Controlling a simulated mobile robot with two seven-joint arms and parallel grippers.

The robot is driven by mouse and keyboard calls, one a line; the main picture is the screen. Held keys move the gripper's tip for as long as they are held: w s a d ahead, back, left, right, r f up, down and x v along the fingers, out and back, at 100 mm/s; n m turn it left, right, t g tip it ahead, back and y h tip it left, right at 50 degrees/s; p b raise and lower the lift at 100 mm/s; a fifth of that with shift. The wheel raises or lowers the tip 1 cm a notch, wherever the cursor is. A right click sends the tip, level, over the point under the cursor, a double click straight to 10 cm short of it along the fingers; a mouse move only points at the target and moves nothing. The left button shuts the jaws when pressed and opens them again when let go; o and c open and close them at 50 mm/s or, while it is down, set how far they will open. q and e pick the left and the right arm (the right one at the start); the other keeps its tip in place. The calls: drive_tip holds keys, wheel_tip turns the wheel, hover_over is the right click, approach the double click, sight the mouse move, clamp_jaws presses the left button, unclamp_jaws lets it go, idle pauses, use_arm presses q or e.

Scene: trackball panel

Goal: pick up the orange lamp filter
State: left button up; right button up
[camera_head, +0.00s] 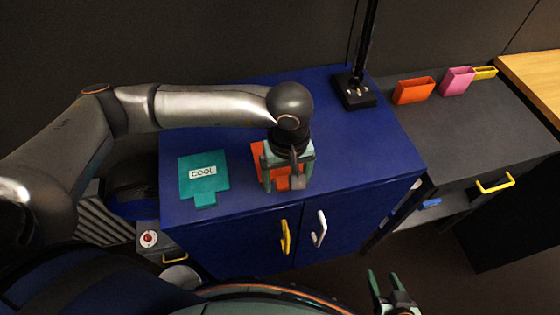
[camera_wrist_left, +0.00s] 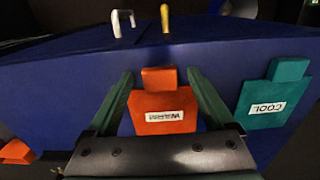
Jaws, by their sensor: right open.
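The orange lamp filter (camera_head: 282,183), a flat plate with a short tab, lies on the blue cabinet top. In the left wrist view the filter (camera_wrist_left: 160,112) shows a white label reading WARM and its tab points away from the wrist. My left gripper (camera_head: 287,186) points down over it and hides much of it in the head view. In the left wrist view its fingers (camera_wrist_left: 160,74) are apart, one on each side of the filter; I cannot tell whether they touch it. My right gripper (camera_head: 392,287) is open and empty, in front of the cabinet.
A teal filter (camera_head: 203,187) labelled COOL lies to the left on the blue cabinet (camera_head: 355,150). A black lamp stand base (camera_head: 354,91) stands at the back right. Orange (camera_head: 414,91) and pink (camera_head: 458,81) holders stand on the grey counter. The cabinet top's right part is clear.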

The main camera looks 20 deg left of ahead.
use_arm(q)
drive_tip(key=c, duration=1.2)
